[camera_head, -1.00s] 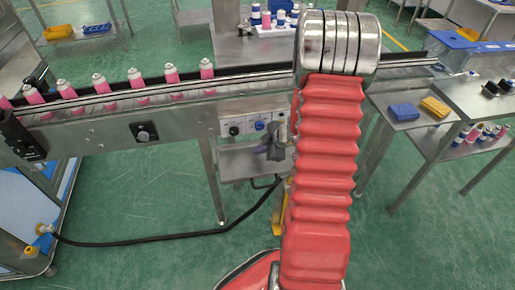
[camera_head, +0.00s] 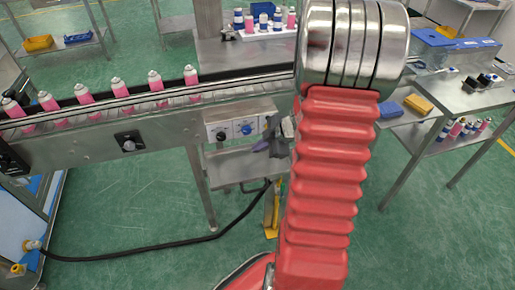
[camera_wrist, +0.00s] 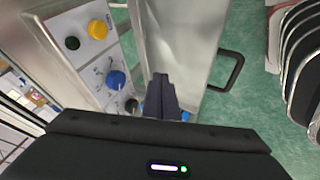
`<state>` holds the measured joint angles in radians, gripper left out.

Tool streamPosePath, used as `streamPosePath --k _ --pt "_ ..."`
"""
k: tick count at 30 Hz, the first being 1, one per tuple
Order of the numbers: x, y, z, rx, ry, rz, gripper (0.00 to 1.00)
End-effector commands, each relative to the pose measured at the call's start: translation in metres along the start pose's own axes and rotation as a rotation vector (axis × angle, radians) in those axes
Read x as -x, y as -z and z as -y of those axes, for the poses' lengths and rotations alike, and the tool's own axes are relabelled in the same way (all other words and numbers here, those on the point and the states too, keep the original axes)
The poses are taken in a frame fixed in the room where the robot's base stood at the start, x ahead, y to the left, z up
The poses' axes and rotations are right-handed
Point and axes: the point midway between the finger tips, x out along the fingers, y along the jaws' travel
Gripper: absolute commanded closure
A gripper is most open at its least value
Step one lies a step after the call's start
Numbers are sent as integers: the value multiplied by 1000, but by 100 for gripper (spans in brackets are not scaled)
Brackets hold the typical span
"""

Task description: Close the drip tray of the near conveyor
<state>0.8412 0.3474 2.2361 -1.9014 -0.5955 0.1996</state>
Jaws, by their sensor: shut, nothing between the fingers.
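The near conveyor (camera_head: 150,128) carries pink cans with white tops across the left and middle of the head view. Its drip tray (camera_head: 232,169) is a shallow metal tray standing out below the control panel. In the wrist view the tray (camera_wrist: 185,40) shows a bare metal inside, with a black handle (camera_wrist: 232,72) on its right side. My gripper (camera_wrist: 163,80) is shut and empty, its fingers appearing over the tray, left of the handle and apart from it. In the head view my gripper (camera_head: 273,140) is small, partly beside my red arm, which hides the tray's right surroundings.
The control panel (camera_head: 240,128) has knobs, with a blue one (camera_wrist: 115,79) close to my fingers in the wrist view. A side table (camera_head: 470,95) with a blue box stands at right. A black hose (camera_head: 150,250) crosses the green floor, which is otherwise clear in front.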

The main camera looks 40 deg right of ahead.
Motion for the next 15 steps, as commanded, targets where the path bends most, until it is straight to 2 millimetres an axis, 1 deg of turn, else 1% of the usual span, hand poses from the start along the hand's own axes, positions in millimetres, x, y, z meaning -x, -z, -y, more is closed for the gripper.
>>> streamPosePath --k 5,8,11,15 --pt "0 0 -1 0 -2 1 100" --pt "2 4 -6 0 -19 12 100" --pt "8 11 -20 -8 -63 37 100" --pt "24 32 -50 -32 -169 95 100"
